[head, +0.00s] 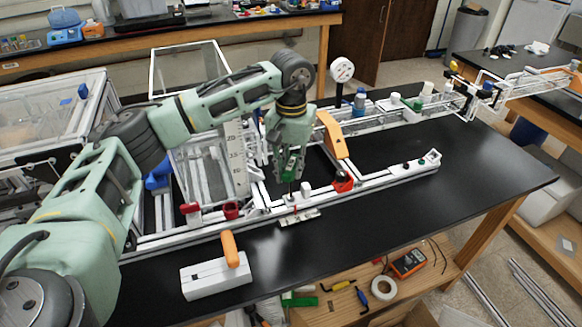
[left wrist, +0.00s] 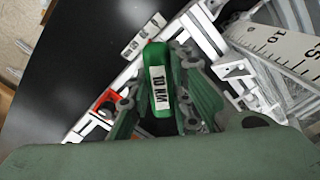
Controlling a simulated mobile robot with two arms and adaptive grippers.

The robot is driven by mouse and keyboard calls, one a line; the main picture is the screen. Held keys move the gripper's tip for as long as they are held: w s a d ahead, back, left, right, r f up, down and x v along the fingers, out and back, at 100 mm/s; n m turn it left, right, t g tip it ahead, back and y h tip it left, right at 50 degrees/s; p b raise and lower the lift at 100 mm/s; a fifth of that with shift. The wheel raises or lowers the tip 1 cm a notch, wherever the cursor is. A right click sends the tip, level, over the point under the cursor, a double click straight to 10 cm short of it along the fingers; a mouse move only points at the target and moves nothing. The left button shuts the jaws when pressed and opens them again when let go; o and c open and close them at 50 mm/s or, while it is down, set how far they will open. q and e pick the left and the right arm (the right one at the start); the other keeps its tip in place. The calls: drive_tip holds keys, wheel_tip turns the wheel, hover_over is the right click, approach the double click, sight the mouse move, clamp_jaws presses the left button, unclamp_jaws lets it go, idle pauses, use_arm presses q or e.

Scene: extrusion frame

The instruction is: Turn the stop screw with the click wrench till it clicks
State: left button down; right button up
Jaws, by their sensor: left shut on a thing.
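My left gripper (head: 289,172) comes down from above over the front rail of the extrusion frame (head: 385,180). It is shut on the click wrench (left wrist: 160,88), which has a green handle with a white "10" label. In the head view the wrench points down from the fingers, and its thin lower end stands over the front rail beside a small white block. The stop screw is not clearly seen; the wrench's lower end is around where small fittings sit on the rail, and I cannot tell whether it touches a screw. My right gripper is not in view.
A white block with an orange handle (head: 229,249) lies at the table's front. A red cup-like part (head: 342,182) and another red one (head: 231,210) sit along the front rail. An orange arched part (head: 333,134) stands behind. The black table is bare at the right.

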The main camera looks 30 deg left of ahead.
use_arm(q)
drive_tip(key=shift+f+m, duration=0.15)
drive_tip(key=shift+m, duration=0.15)
drive_tip(key=shift+s+m+b, duration=0.1)
drive_tip(key=shift+m+b, duration=0.25)
drive_tip(key=shift+m, duration=0.25)
drive_tip(key=shift+m, duration=0.5)
drive_tip(key=shift+m+b, duration=0.3)
drive_tip(key=shift+m, duration=0.7)
